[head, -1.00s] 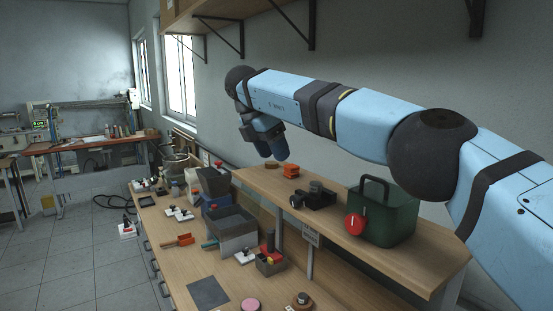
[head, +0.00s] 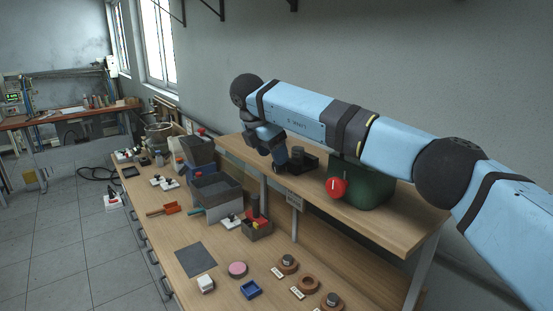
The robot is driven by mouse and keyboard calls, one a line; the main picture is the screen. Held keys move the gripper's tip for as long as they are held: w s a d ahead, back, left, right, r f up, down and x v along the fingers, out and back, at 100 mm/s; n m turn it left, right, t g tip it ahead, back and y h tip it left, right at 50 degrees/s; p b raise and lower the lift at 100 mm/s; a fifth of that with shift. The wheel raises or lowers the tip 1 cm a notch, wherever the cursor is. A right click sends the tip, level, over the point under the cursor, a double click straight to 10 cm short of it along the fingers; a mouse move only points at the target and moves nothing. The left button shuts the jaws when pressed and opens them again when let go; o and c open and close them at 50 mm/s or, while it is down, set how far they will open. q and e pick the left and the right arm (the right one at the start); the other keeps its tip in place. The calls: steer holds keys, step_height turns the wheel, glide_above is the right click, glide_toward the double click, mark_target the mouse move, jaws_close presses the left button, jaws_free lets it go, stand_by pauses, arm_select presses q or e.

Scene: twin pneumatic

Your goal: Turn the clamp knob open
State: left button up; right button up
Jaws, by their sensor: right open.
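I cannot tell for sure which part is the clamp knob. A round red disc with a pale mark (head: 337,187) shows at the front of a dark green bin (head: 372,190) on the raised shelf. A small black device with a knob-like top (head: 297,156) sits on the same shelf, left of the bin and partly hidden by my right arm. My right gripper (head: 278,160) is open, pointing down over the shelf beside the black device in the picture. Its fingertips are small, and contact cannot be judged. My left gripper is out of view.
The raised wooden shelf (head: 385,223) stands along the wall.

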steer(key=x, duration=0.3)
steer(key=shift+p, duration=0.3)
steer(key=shift+f, duration=0.3)
steer(key=c, duration=0.9)
steer(key=shift+w+r+g+h, duration=0.1)
steer(key=shift+g+h, duration=0.2)
steer(key=shift+p, duration=0.35)
steer(key=o, duration=0.9)
